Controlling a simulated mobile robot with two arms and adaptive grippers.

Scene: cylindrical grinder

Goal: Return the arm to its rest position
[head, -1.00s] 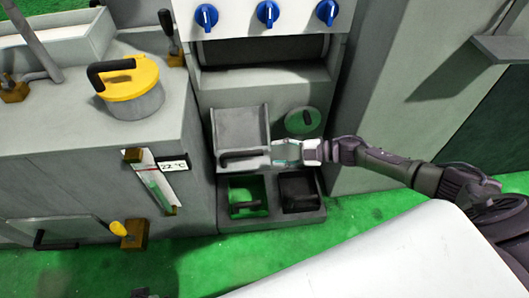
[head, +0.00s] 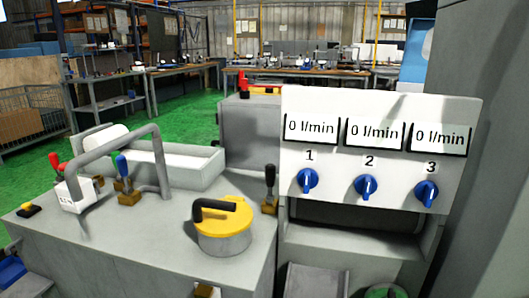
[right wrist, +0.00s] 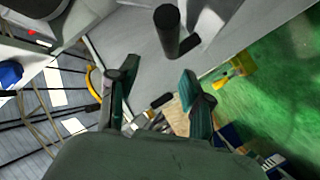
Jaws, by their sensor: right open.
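My right gripper (right wrist: 157,85) shows in the right wrist view with its two dark green-grey fingers spread apart. Nothing is between the fingers. Behind and above them is a grey machine surface with a dark cylindrical handle (right wrist: 168,32) sticking out. Neither arm nor gripper shows in the head view now, so the arm's overall pose cannot be seen. My left gripper is in no current view.
The machine panel (head: 375,150) has three flow displays and blue knobs (head: 366,186). A yellow-lidded pot (head: 223,228) stands on the grey housing to its left. Green floor (head: 195,112), workbenches and shelves lie behind. In the wrist view, green floor (right wrist: 275,100) is at right.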

